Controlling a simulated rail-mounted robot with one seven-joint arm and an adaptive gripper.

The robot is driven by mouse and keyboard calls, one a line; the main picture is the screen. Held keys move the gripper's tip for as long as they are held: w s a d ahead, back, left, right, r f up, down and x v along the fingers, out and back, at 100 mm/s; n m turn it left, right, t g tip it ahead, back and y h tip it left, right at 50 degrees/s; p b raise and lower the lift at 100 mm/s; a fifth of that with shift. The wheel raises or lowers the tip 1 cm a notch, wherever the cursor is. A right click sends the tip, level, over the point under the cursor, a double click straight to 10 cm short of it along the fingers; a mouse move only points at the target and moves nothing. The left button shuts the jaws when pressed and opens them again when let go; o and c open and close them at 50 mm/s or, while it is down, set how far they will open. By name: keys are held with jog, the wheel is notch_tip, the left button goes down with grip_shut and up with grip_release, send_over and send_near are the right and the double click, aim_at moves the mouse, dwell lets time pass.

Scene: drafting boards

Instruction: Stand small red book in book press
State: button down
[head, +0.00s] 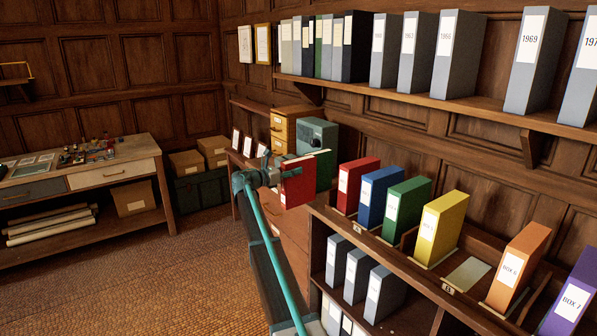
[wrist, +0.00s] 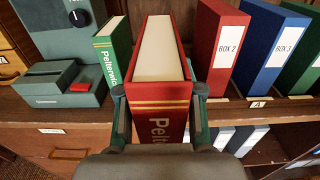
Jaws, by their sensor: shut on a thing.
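My gripper (head: 274,174) is shut on a red book (head: 298,182) with gold bands and a white page block. In the wrist view the two fingers of my gripper (wrist: 160,98) press on either side of the red book (wrist: 160,123), spine towards me. The book is upright and in front of the shelf; I cannot tell whether it touches anything below. A green book (wrist: 112,58) with similar lettering stands just left of it, also in the head view (head: 324,170). I cannot clearly make out a book press.
A grey-green device (wrist: 73,20) with a dial stands left of the green book, with a low grey-green block (wrist: 52,84) before it. A red BOX 2 file (wrist: 212,62) and blue BOX 3 file (wrist: 262,60) stand close on the right. Bare shelf lies between.

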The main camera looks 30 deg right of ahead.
notch_tip(320, 180, up, 21)
jog(key=p, duration=1.2)
dwell(0.5)
jog(key=shift+a, duration=0.1)
